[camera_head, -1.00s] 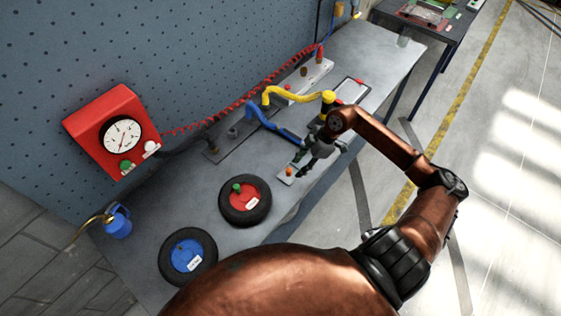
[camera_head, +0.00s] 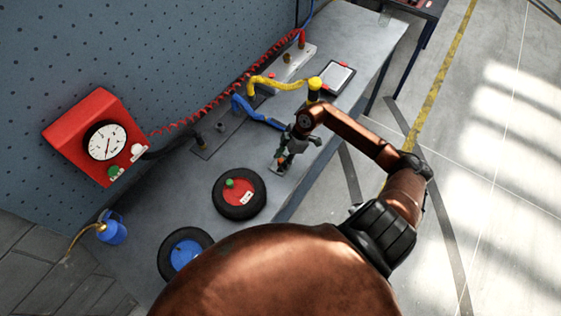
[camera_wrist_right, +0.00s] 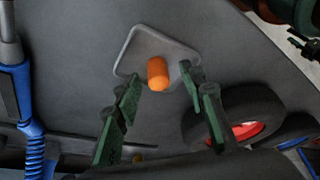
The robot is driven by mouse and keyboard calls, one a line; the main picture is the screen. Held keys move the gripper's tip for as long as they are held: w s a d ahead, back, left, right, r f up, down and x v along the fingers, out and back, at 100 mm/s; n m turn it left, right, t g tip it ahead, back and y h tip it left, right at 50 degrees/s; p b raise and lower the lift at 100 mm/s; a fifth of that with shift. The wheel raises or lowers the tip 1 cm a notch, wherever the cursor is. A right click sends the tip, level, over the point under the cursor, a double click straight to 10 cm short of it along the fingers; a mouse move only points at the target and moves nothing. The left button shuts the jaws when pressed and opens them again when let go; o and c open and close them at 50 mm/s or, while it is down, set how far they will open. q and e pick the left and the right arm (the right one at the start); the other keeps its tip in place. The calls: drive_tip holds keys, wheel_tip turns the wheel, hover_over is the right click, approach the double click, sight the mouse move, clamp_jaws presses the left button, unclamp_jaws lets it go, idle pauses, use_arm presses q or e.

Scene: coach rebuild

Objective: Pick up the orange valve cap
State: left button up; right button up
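The orange valve cap (camera_wrist_right: 157,73) stands on a small grey plate (camera_wrist_right: 132,52) on the bench in the right wrist view. My right gripper (camera_wrist_right: 161,80) is open, with its dark green fingers on either side of the cap, and a gap shows between cap and fingers. In the head view the right gripper (camera_head: 281,161) is low over the bench near its front edge and mostly hides the cap. Dark green parts at the top right corner of the wrist view look like my left gripper (camera_wrist_right: 305,32), cut off by the frame; its state is unclear.
A tyre with a red hub (camera_head: 240,194) lies close to the right gripper, and one with a blue hub (camera_head: 185,252) lies farther off. A red gauge box (camera_head: 94,137) is at the wall.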

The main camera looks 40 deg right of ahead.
drive_tip(key=c, duration=0.9)
use_arm(q)
drive_tip(key=shift+s, duration=0.25)
drive_tip(key=shift+w, duration=0.1)
